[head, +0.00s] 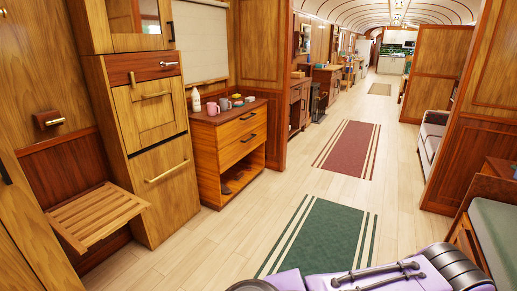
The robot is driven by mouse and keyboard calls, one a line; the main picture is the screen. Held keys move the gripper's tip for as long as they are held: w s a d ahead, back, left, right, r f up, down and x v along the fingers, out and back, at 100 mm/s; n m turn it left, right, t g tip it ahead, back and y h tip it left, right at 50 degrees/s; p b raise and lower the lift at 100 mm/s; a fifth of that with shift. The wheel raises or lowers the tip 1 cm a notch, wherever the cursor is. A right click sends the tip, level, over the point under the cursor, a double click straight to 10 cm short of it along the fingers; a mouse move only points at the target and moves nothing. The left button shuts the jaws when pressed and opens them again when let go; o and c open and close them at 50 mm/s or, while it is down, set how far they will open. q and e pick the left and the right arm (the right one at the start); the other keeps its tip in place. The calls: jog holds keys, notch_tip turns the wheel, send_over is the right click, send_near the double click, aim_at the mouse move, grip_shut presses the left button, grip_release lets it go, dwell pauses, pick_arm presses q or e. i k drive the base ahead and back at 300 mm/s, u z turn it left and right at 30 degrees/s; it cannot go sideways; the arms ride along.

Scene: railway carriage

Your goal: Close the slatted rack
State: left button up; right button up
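The slatted rack (98,215) is a light wooden seat of parallel slats on the wall at the left. It is folded down and stands out level from the red-brown panelling, beside the tall wooden cabinet. Its free edge points into the room, with open space beneath it. Neither of my grippers can be made out in the head view. Lilac and dark grey parts of my own body show at the bottom edge, well to the right of the rack and apart from it.
The tall cabinet (160,140) stands right of the rack. A drawer chest (228,143) holds pink mugs and a bottle. A green rug (318,238) and a red rug (347,148) lie along the clear aisle. A green-cushioned bench (496,220) is at the right.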

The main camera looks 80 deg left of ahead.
aim_at(66, 216)
jog(key=u, duration=3.7)
jog(key=k, duration=0.65)
jog(key=z, duration=0.65)
jog(key=i, duration=0.9)
jog(key=u, duration=0.9)
jog(key=i, duration=0.75)
jog(key=u, duration=0.8)
